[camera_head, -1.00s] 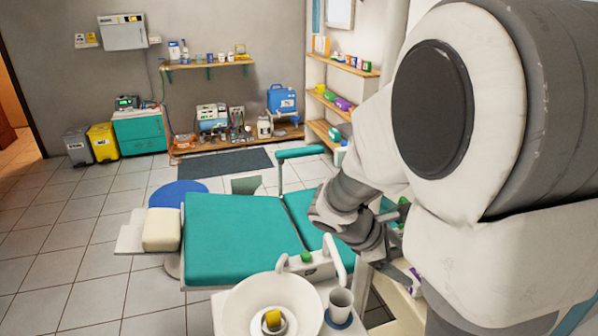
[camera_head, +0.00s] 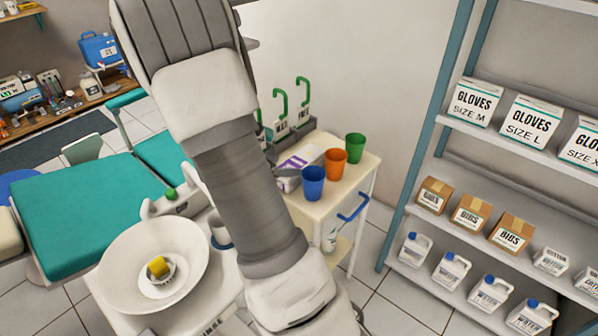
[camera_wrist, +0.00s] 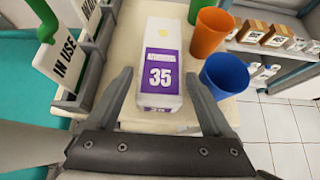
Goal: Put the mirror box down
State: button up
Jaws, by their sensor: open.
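A white box with a purple label marked 35, which looks like the mirror box (camera_wrist: 160,100), lies on the cream top of a small cart (camera_wrist: 245,107). It also shows in the head view (camera_head: 300,160), partly hidden by my arm. The small word on its label is too blurred to read. My gripper (camera_wrist: 159,74) is open, one finger on each side of the box's near end. There are visible gaps between the fingers and the box. In the head view my arm hides most of the gripper.
Blue (camera_head: 313,183), orange (camera_head: 335,163) and green (camera_head: 355,147) cups stand right of the box. Green-hooked holders with signs, one reading IN USE (camera_wrist: 60,58), stand to its left. A stocked shelf unit (camera_head: 418,170) is at right. Cart top shows bare room near the front.

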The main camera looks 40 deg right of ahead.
aim_at(299, 165)
jog(key=x, duration=0.2)
jog(key=shift+d+f, duration=0.25)
jog(key=shift+d, duration=0.05)
jog(key=b+x, duration=0.2)
jog(key=x, duration=0.3)
jog(key=shift+d, duration=0.15)
grip_shut()
